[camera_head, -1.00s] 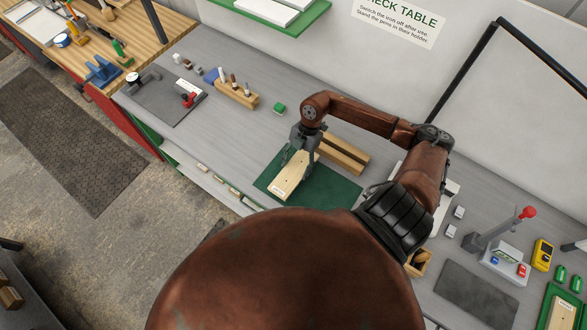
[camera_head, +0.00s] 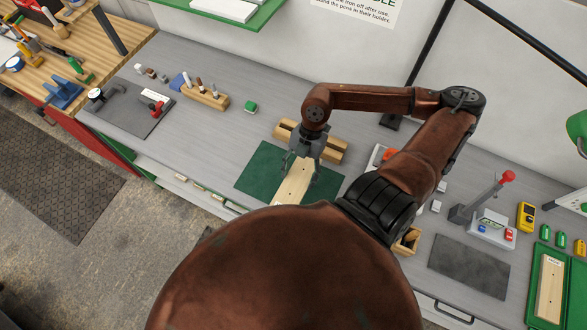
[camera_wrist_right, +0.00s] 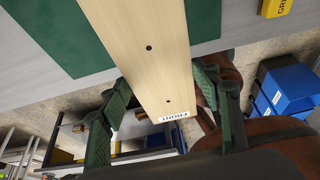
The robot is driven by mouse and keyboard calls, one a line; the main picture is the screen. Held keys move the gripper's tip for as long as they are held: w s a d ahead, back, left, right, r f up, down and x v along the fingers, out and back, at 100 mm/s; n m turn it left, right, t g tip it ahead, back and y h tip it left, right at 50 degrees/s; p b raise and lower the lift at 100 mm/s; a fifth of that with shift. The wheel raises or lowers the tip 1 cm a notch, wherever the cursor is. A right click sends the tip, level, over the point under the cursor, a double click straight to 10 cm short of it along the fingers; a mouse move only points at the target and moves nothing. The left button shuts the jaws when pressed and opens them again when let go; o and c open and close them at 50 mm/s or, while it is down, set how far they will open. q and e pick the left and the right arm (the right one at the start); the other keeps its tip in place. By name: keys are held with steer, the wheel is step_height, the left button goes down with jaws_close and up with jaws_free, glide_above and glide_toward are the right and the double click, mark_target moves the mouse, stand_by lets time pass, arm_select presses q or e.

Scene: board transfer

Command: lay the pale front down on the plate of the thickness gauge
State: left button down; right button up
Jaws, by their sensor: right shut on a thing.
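The pale front (camera_head: 292,184) is a long light wooden board with small dark holes. My right gripper (camera_head: 303,171) is shut on it, with a finger along each long side, over the green mat (camera_head: 257,172). Its near end is hidden behind my own body. In the right wrist view the board (camera_wrist_right: 146,55) lies between the fingers (camera_wrist_right: 158,112), its printed label near them; I cannot tell its exact height. A dial instrument (camera_head: 97,96) on a dark grey plate (camera_head: 125,116) at the left looks like the thickness gauge. My left gripper is not in view.
A wooden block (camera_head: 328,150) lies just behind the gripper. A pen holder (camera_head: 205,96) and a green block (camera_head: 250,107) stand between mat and dial instrument. At the right are a red-knobbed lever device (camera_head: 490,222), a dark mat (camera_head: 468,266) and a green tray (camera_head: 578,305).

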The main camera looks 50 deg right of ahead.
steer(key=shift+s+r, duration=0.1)
steer(key=shift+s, duration=0.2)
